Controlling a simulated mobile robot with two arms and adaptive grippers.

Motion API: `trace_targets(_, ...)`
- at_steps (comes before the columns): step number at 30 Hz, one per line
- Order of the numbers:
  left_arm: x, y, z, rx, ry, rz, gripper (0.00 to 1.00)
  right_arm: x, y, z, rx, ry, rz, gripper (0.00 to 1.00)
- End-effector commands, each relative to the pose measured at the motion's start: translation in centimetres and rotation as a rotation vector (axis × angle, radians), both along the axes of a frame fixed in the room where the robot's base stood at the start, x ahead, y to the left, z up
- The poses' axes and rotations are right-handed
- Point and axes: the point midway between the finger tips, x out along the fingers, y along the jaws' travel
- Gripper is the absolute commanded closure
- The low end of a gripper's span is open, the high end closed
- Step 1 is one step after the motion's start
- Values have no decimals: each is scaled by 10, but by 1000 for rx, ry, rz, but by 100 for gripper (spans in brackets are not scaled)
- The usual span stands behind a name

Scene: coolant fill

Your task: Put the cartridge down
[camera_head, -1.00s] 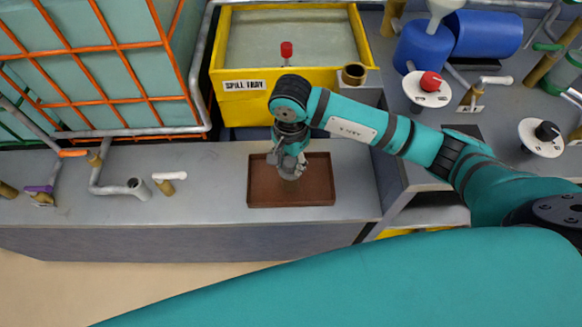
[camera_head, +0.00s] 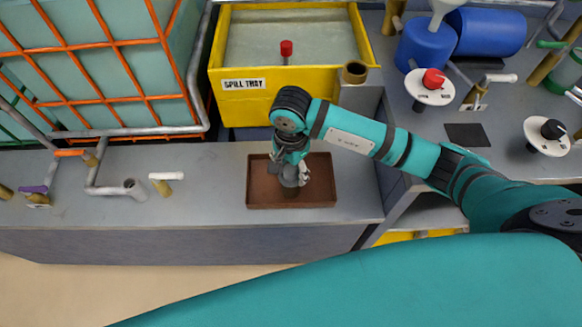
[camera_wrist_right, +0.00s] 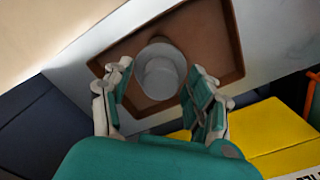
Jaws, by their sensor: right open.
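The cartridge (camera_wrist_right: 160,70) is a pale grey round cylinder with a narrower raised end, seen from above in the right wrist view. It appears to stand upright in the shallow brown tray (camera_wrist_right: 218,18), which lies on the grey bench in the head view (camera_head: 322,172). My right gripper (camera_wrist_right: 157,76) is open, with one teal-and-white finger on either side of the cartridge. In the head view my right gripper (camera_head: 290,178) points down over the tray and hides most of the cartridge. My left gripper is out of view.
Behind the tray stands the yellow spill tray bin (camera_head: 243,98) with a red-capped part (camera_head: 286,47). Left of the tray are a pipe stub (camera_head: 135,189) and a white-handled valve (camera_head: 166,184). A red knob (camera_head: 433,79) and blue drums (camera_head: 424,46) are at right. The bench between is clear.

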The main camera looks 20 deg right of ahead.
Motion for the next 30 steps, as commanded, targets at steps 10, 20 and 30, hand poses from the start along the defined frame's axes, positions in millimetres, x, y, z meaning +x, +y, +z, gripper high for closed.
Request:
trace_targets(10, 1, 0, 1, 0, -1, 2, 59, 1, 0, 31, 0, -6, 2, 43)
trace_targets(20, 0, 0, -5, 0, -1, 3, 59, 1, 0, 100, 0, -4, 1, 43)
trace_targets(30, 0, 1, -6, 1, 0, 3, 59, 0, 0, 123, 0, 0, -1, 43)
